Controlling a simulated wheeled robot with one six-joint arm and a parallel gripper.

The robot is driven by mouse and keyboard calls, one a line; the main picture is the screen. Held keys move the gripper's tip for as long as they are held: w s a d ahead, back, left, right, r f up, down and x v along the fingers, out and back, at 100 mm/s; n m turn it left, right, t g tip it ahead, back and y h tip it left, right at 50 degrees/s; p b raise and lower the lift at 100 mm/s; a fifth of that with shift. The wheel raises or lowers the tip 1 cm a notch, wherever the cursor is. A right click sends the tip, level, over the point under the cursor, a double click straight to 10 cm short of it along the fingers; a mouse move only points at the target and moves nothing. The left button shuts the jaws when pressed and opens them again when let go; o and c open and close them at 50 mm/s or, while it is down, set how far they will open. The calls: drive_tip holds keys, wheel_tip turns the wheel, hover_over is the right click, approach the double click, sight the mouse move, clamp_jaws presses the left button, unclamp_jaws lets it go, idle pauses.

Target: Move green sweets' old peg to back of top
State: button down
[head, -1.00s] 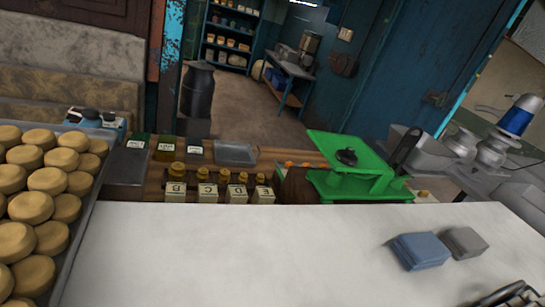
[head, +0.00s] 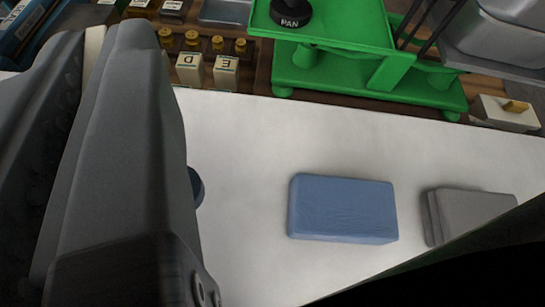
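I can make out no green sweets and no clear peg. The white top (head: 250,130) fills the middle of the view. A large dark grey body (head: 130,160), which looks like part of my arm or gripper, covers the left side. No fingertips show, so I cannot tell whether my gripper is open or holds anything. A small dark blue rounded thing (head: 196,187) peeks out from behind its right edge. At the back, pale blocks marked D (head: 189,70) and E (head: 226,72) stand below small brass knobs (head: 217,43).
A green scale (head: 345,80) stands behind the top, with a black piece marked PAN (head: 290,14) on its plate. A blue block (head: 343,210) and a grey block (head: 470,212) lie on the top. A dark shape covers the lower right corner.

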wheel_tip(320, 180, down, 9)
drive_tip(key=shift+f, duration=0.2)
idle(0.3)
drive_tip(key=shift+f, duration=0.15)
drive_tip(key=c, duration=1.6)
unclamp_jaws()
drive_tip(key=shift+r, duration=0.2)
drive_tip(key=v, duration=1.2)
